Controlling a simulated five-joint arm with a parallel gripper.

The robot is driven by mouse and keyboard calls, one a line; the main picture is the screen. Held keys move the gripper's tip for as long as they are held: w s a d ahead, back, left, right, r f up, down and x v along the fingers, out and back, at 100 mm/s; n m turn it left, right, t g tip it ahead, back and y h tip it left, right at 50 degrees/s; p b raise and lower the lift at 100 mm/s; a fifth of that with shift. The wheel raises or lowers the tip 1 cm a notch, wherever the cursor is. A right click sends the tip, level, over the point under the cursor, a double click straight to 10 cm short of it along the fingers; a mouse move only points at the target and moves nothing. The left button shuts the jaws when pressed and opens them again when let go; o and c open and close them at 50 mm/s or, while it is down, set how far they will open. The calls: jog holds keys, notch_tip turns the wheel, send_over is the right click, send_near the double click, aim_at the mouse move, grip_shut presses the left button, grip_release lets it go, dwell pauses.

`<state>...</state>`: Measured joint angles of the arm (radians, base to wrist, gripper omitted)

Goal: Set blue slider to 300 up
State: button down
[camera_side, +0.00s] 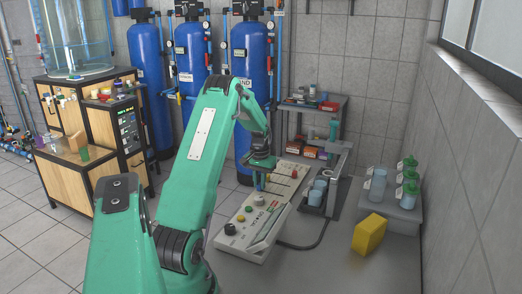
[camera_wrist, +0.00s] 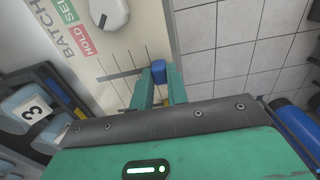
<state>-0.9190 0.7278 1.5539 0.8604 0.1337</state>
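The control panel (camera_side: 250,222) lies on the bench, with knobs, buttons and slider tracks. The blue slider (camera_wrist: 159,73) is a small blue block on a lined scale at the panel's edge in the wrist view. My gripper (camera_wrist: 160,77) has one green finger on each side of it, with no clear gap at the tips. In the side view my gripper (camera_side: 261,172) points down over the middle of the panel. The numbers on the scale are too small to read, and my gripper hides part of the track.
A white dial (camera_wrist: 108,12) is beside the scale in the wrist view. A holder with blue-grey cups (camera_side: 318,192) stands right of the panel. A yellow block (camera_side: 369,233) and capped bottles (camera_side: 409,190) are farther right. The front of the bench is clear.

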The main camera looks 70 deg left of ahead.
jog(key=w+d, duration=0.6)
jog(key=shift+w+d, duration=0.3)
jog(key=shift+w, duration=0.1)
jog(key=c, duration=1.4)
grip_release()
jog(key=shift+s, duration=0.1)
jog(key=shift+o, duration=0.2)
jog(key=shift+r, duration=0.1)
notch_tip(320, 180, up, 8)
jog(key=shift+f, duration=0.2)
